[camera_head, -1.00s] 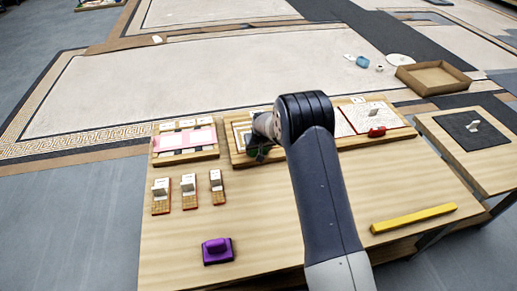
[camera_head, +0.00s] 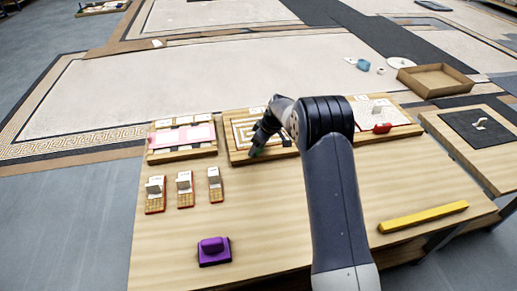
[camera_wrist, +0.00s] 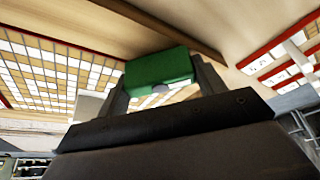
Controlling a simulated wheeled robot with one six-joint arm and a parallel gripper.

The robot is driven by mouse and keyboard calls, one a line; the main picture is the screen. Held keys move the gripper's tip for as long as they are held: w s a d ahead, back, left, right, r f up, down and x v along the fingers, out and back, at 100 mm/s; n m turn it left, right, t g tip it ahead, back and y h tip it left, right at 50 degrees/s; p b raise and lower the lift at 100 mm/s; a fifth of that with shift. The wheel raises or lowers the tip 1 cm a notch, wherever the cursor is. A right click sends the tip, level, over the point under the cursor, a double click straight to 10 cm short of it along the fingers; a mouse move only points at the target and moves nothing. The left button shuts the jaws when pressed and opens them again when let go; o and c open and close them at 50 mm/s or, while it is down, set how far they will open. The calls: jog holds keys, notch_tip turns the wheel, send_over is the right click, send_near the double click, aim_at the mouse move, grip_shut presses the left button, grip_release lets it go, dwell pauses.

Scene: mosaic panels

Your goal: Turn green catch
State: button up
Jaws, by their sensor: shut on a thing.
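The green catch (camera_wrist: 158,68) fills the space between the fingers of my gripper (camera_wrist: 160,90) in the wrist view. My gripper is shut on it. In the head view my gripper (camera_head: 256,150) is at the front edge of the wooden panel board (camera_head: 240,158), and only a small bit of the green catch (camera_head: 255,154) shows. The gripper and arm hide part of the board. I cannot tell how far the catch is turned.
A pink-panelled board (camera_head: 182,152) stands to the left. Several small tiled blocks (camera_head: 185,189) lie in front of it. A purple handled block (camera_head: 214,251) and a yellow bar (camera_head: 423,216) lie nearer. A red piece (camera_head: 382,128) sits at the right board. The table's middle is clear.

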jog(key=n+g, duration=0.1)
jog(key=n, duration=0.3)
jog(key=shift+n+g+y, duration=0.3)
jog(key=shift+g, duration=0.1)
jog(key=shift+n+g, duration=0.7)
jog(key=shift+n, duration=1.2)
jog(key=o, duration=1)
jog(key=p+v, duration=0.3)
jog(key=v, duration=0.7)
jog(key=shift+w+d+r, duration=0.1)
jog(key=shift+r, duration=0.3)
